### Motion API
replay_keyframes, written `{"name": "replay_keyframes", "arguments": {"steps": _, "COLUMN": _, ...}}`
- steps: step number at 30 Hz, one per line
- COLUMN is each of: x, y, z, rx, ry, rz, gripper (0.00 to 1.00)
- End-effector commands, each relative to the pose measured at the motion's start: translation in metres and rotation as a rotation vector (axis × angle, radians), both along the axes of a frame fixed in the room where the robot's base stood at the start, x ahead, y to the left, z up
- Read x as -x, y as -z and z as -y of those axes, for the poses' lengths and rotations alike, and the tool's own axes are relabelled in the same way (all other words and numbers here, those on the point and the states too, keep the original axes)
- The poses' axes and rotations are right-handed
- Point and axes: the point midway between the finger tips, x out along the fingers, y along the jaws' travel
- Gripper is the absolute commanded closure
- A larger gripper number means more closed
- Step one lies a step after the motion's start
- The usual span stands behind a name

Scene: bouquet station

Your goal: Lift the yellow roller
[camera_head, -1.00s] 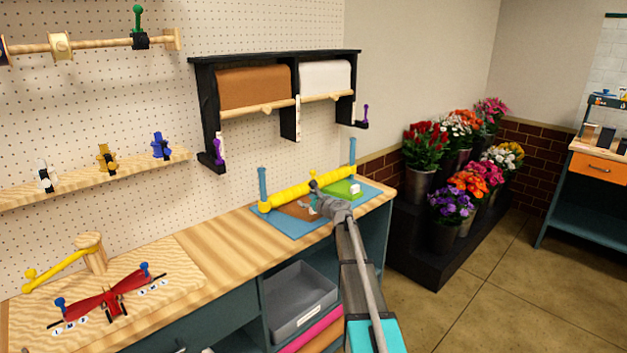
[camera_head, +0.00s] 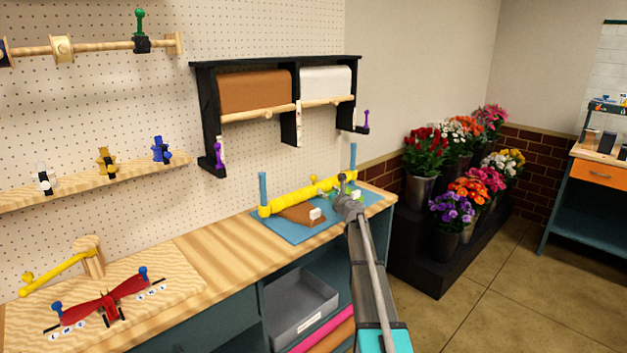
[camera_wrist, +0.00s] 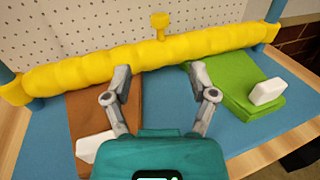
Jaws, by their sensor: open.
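The yellow roller (camera_head: 298,196) is a long lumpy bar lying across the back of a blue mat (camera_head: 275,225), between two blue posts. In the wrist view the yellow roller (camera_wrist: 120,61) spans the picture from left to right, with a small yellow knob (camera_wrist: 160,25) standing up behind its middle. My gripper (camera_wrist: 163,82) is open, its two grey fingers pointing at the roller's middle, with nothing between them. The fingertips are close to the roller's near side; I cannot tell whether they touch it. In the head view my gripper (camera_head: 346,188) is at the roller's right half.
A brown sheet (camera_wrist: 110,118) and a green stack (camera_wrist: 230,88), each with a white block, lie on the mat before the roller. Blue posts (camera_head: 263,190) stand at its ends. A pegboard wall rises behind.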

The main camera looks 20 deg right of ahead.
Motion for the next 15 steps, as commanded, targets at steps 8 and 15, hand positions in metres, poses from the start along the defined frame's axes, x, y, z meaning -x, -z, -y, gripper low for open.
{"name": "replay_keyframes", "arguments": {"steps": 8, "x": -0.035, "y": 0.000, "z": 0.000, "rx": 0.001, "ry": 0.000, "rz": -0.001, "gripper": 0.26}}
{"name": "replay_keyframes", "arguments": {"steps": 15, "x": -0.072, "y": 0.000, "z": 0.000, "rx": 0.001, "ry": 0.001, "rz": -0.001, "gripper": 0.26}}
